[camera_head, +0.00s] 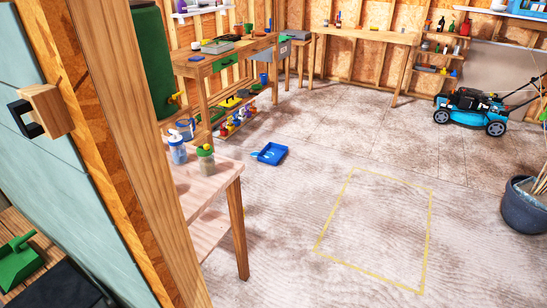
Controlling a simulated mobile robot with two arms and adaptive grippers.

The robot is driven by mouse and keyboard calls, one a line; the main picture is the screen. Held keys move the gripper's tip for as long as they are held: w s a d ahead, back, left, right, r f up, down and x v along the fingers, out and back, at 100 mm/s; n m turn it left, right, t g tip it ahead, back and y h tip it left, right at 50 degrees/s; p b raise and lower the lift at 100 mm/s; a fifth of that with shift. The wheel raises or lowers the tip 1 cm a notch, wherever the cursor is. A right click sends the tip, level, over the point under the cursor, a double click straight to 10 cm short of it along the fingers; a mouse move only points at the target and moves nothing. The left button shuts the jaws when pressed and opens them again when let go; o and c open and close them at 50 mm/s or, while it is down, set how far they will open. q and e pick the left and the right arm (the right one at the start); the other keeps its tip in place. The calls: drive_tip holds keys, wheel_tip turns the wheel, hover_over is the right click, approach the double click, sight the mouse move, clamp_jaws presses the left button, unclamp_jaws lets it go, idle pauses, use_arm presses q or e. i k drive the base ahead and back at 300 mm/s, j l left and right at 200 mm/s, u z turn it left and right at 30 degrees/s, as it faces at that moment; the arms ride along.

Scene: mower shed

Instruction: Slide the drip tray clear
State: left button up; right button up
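A shallow blue tray (270,153) lies flat on the floor, left of the middle of the view. It has a short projection on its left side, so I cannot tell whether it is the drip tray or a dustpan. A turquoise and black mower (470,112) stands on the floor at the far right; no tray shows under it. Neither of my grippers is in view.
A yellow outline (428,225) marks bare floor at the front right. A doorframe (130,130) fills the left. A small wooden table (236,200) with two jars, workbenches (370,36) and a potted plant (526,212) stand around. The middle floor is clear.

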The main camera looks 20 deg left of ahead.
sight(279, 150)
drive_tip(key=i+j+z, duration=0.2)
drive_tip(key=i, duration=1.7)
drive_tip(key=i+u, duration=0.25)
drive_tip(key=i, duration=0.25)
drive_tip(key=i+u, duration=0.25)
drive_tip(key=i, duration=0.25)
drive_tip(key=i+l+u, duration=0.1)
drive_tip(key=i+u, duration=0.2)
drive_tip(key=i, duration=0.2)
drive_tip(key=i+l+u, duration=0.25)
drive_tip(key=i, duration=0.2)
